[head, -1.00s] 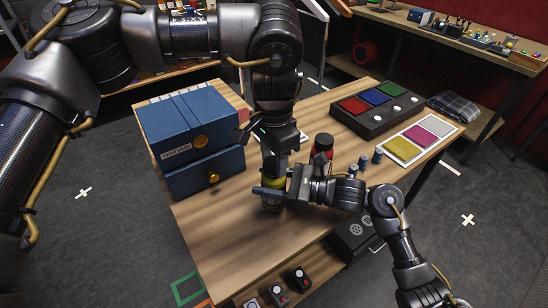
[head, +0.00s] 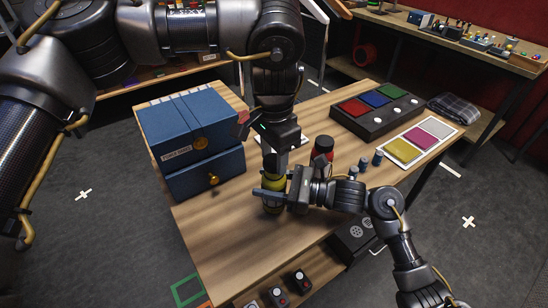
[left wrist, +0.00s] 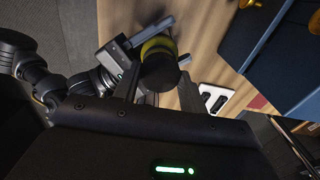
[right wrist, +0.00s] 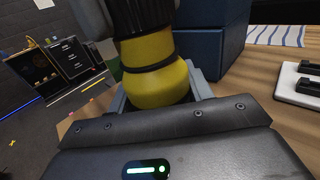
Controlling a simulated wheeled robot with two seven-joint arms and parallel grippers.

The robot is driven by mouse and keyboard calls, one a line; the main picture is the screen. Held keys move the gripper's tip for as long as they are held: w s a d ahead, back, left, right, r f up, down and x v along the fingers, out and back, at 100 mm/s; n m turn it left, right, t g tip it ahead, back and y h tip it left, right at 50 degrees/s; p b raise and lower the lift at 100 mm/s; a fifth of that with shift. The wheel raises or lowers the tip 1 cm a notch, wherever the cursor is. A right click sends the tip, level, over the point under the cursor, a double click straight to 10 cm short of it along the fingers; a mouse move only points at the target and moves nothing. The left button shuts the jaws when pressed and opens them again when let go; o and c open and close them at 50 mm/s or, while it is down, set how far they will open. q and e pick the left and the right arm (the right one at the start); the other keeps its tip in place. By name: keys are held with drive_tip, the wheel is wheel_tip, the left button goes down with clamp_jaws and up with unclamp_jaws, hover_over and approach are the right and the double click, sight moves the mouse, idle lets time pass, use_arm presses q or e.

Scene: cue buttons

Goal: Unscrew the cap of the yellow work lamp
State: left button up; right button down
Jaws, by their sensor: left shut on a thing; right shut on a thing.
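The yellow work lamp (head: 274,182) is upright near the table's front edge, with its dark cap on top. I cannot tell whether its base touches the table. My left gripper (head: 273,163) comes down from above and is shut on the dark cap, which shows in the left wrist view (left wrist: 161,73). My right gripper (head: 274,193) comes in from the right, shut on the yellow body, which fills the middle of the right wrist view (right wrist: 155,72). The fingers hide parts of the lamp, and I cannot see whether the cap has separated from the body.
A blue drawer cabinet (head: 190,130) stands to the left. The table's front corner is mostly clear.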

sight(274, 160)
use_arm(q)
drive_tip(key=shift+r, duration=0.4)
drive_tip(key=shift+r, duration=0.1)
drive_tip(key=shift+r, duration=1.9)
use_arm(e)
drive_tip(key=c, duration=0.5)
unclamp_jaws()
use_arm(q)
drive_tip(key=shift+f, duration=0.2)
use_arm(e)
drive_tip(key=shift+d+f, duration=0.1)
drive_tip(key=shift+d, duration=0.2)
use_arm(q)
wheel_tip(274, 160, down, 4)
drive_tip(key=b, duration=0.4)
use_arm(e)
drive_tip(key=v, duration=1)
drive_tip(key=shift+s+d, duration=0.1)
drive_tip(key=shift+d, duration=0.05)
use_arm(q)
drive_tip(key=shift+f+b, duration=0.1)
drive_tip(key=shift+b, duration=0.2)
use_arm(e)
drive_tip(key=shift+s+d, duration=0.15)
drive_tip(key=shift+d, duration=0.4)
